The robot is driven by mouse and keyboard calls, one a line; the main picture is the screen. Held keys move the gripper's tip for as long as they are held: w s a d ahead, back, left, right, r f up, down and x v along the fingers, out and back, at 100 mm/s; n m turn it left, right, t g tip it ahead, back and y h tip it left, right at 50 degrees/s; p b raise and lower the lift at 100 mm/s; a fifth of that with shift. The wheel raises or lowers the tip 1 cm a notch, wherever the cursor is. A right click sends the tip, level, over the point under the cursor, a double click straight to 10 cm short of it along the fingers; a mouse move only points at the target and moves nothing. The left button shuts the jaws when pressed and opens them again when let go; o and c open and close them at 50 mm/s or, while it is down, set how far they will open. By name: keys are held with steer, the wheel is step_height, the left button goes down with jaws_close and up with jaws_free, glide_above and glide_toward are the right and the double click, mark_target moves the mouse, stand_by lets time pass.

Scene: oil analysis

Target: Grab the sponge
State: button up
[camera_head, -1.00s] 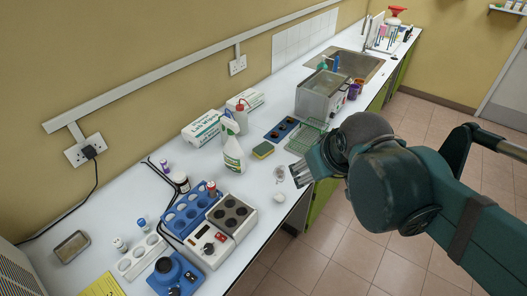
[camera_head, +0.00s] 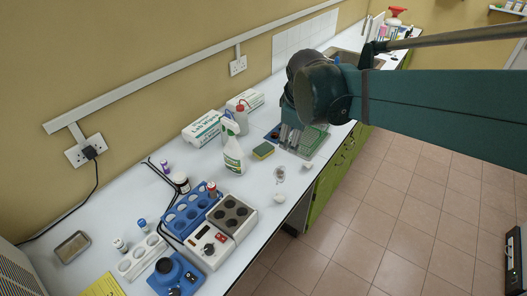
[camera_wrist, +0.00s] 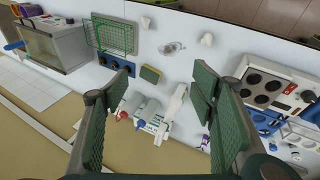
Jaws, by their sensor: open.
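The sponge (camera_head: 263,151), yellow and green, lies flat on the white counter to the right of the white spray bottle (camera_head: 232,149). In the wrist view the sponge (camera_wrist: 150,75) shows between my two green padded fingers, some distance beyond their tips. My gripper (camera_head: 291,136) is open and empty. In the head view it appears up and to the right of the sponge, above the counter and not touching it.
The spray bottle stands close by the sponge, with a wipes box (camera_head: 203,129) behind it. A green wire rack (camera_wrist: 115,37) and a metal bath (camera_wrist: 53,43) are near too. Small pale items (camera_head: 279,173) lie in front. A heating block (camera_head: 232,215) stands at the front.

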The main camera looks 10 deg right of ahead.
steer(key=w+a+f+n, duration=0.1)
steer(key=w+f+n, duration=0.1)
steer(key=w, duration=0.3)
steer(key=w+a+f+n+g+h, duration=0.1)
steer(key=w+f+n, duration=0.15)
steer(key=w, duration=0.25)
steer(key=w+a+f+n, duration=0.1)
steer(key=w+f+n, duration=0.15)
steer(key=w, duration=0.35)
steer(key=n+g+h, duration=0.1)
steer(key=n+h, duration=0.1)
steer(key=n, duration=0.5)
glide_above(264, 149)
steer(key=s+a, duration=0.1)
steer(key=a, duration=0.1)
step_height(264, 149, down, 12)
steer(key=shift+f, duration=0.15)
steer(key=shift+y, duration=0.3)
steer(key=shift+f, duration=2.85)
steer(key=shift+f, duration=0.4)
steer(key=shift+x, duration=2.6)
steer(key=shift+s+a, duration=0.1)
steer(key=shift+s, duration=0.05)
